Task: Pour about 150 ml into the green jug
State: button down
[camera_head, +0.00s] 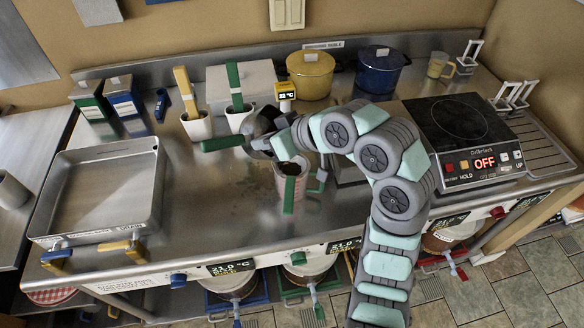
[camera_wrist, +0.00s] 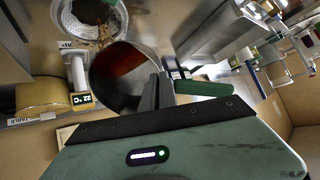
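A dark metal pan (camera_head: 262,120) with a green handle (camera_head: 222,143) hangs above the bench, tilted. The wrist view shows reddish-brown liquid inside the pan (camera_wrist: 128,68). My gripper (camera_head: 262,147) appears shut on the green handle near the pan; its dark fingers also show in the wrist view (camera_wrist: 160,92), where the handle sticks out past them. The green jug (camera_head: 290,180), clear with measuring marks and a green strip, stands upright below and slightly right of the pan. Dark liquid shows at its top. I see no stream between pan and jug.
A thermometer reading 22 °C (camera_head: 286,92), a yellow pot (camera_head: 311,75) and a blue pot (camera_head: 380,71) stand behind. White cups (camera_head: 196,126) hold yellow and green handles at the left. A steel tray (camera_head: 98,190) lies far left. A hotplate (camera_head: 460,122) marked OFF is right.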

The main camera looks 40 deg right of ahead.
aim_at(248, 137)
jog(key=shift+s+f+b, duration=0.1)
jog(key=shift+f+b, duration=0.05)
jog(key=shift+b, duration=0.2)
